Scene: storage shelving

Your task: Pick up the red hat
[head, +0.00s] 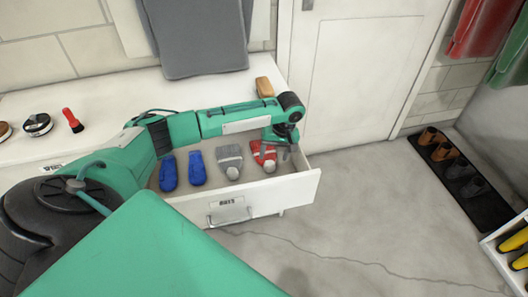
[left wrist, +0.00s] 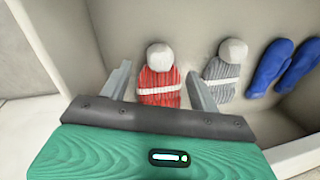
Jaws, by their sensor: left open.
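The red hat (head: 263,154) has a white band and a pale pompom. It lies in the open drawer (head: 262,197), at the drawer's right end. In the left wrist view the red hat (left wrist: 158,82) lies between the two open fingers of my left gripper (left wrist: 160,90), with its pompom pointing away from the palm. In the head view my left gripper (head: 281,150) is over the hat and hides part of it. I cannot tell whether the fingers touch the hat. My right gripper is not in view.
A grey hat (head: 230,158) and two blue mittens (head: 183,171) lie left of the red hat in the drawer. A brush (head: 264,87) and a red-handled item (head: 72,120) sit on the white top. Shoes (head: 450,163) stand on a mat at right.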

